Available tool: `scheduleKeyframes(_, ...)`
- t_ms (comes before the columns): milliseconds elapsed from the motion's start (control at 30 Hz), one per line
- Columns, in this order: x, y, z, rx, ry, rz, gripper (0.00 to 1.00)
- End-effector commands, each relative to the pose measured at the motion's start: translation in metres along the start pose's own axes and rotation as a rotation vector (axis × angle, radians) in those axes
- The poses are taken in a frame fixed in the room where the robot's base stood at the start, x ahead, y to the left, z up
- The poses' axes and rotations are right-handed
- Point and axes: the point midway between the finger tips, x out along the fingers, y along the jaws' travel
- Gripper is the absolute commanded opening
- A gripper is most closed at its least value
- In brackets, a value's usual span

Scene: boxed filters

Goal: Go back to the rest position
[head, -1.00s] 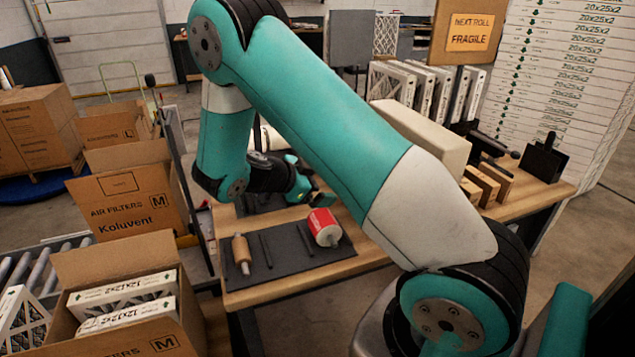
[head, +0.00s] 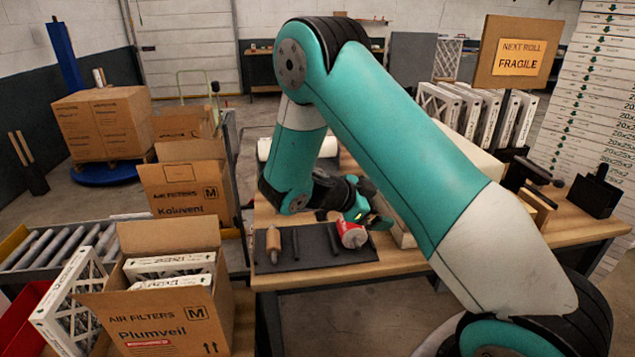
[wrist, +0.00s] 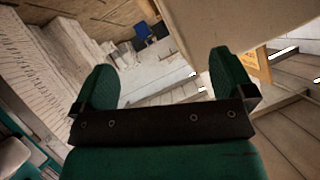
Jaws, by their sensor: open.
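My gripper (wrist: 166,85) is open in the wrist view, its two green fingers apart with nothing between them. In the head view my teal and white arm reaches over the wooden workbench (head: 415,258). My gripper (head: 380,220) is small there, above the bench near a red and white roll (head: 351,233) on a dark mat (head: 312,262). Whether it touches the roll cannot be told from the head view. A tan roller (head: 273,243) and dark bars lie on the same mat.
An open filter box (head: 160,322) stands front left, with a white filter (head: 70,300) leaning beside it. Another box (head: 182,188) is behind it by a roller conveyor (head: 50,245). Filters (head: 470,112), a sign (head: 518,53) and a black holder (head: 594,192) crowd the bench's right side.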

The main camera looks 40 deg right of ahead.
Motion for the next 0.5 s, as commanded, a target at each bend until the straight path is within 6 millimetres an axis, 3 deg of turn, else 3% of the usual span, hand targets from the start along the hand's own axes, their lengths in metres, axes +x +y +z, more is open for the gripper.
scheduleKeyframes(267, -0.007, 0.002, 0.002, -0.050, -0.045, 0.007, 1.00)
scheduleKeyframes(367, -0.027, 0.008, 0.007, -0.203, -0.177, 0.018, 1.00)
scheduleKeyframes(500, -0.081, 0.032, 0.016, -0.602, -0.492, -0.047, 1.00)
